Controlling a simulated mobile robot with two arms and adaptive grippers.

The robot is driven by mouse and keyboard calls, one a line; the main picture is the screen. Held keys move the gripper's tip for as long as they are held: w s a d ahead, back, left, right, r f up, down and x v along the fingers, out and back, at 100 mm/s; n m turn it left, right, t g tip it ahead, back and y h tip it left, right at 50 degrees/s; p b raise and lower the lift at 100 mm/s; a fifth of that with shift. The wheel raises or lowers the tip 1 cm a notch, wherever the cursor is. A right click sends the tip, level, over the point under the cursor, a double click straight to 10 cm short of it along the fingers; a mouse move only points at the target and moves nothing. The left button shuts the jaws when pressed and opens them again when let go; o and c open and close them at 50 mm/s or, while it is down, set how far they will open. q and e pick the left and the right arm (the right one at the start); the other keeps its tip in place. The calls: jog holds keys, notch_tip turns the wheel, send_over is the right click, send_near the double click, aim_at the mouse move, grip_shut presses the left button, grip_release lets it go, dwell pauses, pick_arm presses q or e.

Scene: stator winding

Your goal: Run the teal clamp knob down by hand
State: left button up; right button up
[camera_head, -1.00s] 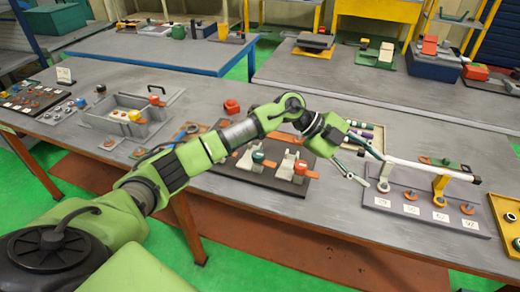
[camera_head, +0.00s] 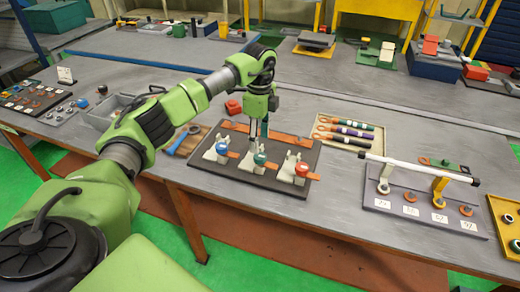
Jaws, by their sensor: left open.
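The teal clamp knob (camera_head: 260,159) is the middle one of three on a dark plate (camera_head: 235,178). It sits on a pale clamp with an orange strip beside it. A blue knob (camera_head: 221,149) is to its left and a red knob (camera_head: 301,168) to its right. My left gripper (camera_head: 257,147) points down just above the teal knob, its fingers apart. Whether a finger touches the knob cannot be told. My right gripper is not in view.
A tray of dark-handled tools (camera_head: 345,133) lies behind the plate to the right. A rack with a white bar (camera_head: 418,168) stands farther right. A blue-handled tool (camera_head: 185,138) lies to the left.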

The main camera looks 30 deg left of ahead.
aim_at(260, 156)
pick_arm(q)
notch_tip(260, 156, down, 6)
jog(key=shift+d+f+p, duration=0.1)
jog(key=shift+f+p, duration=0.1)
jog(key=shift+p, duration=0.45)
jog(key=shift+c, duration=0.3)
jog(key=c, duration=1)
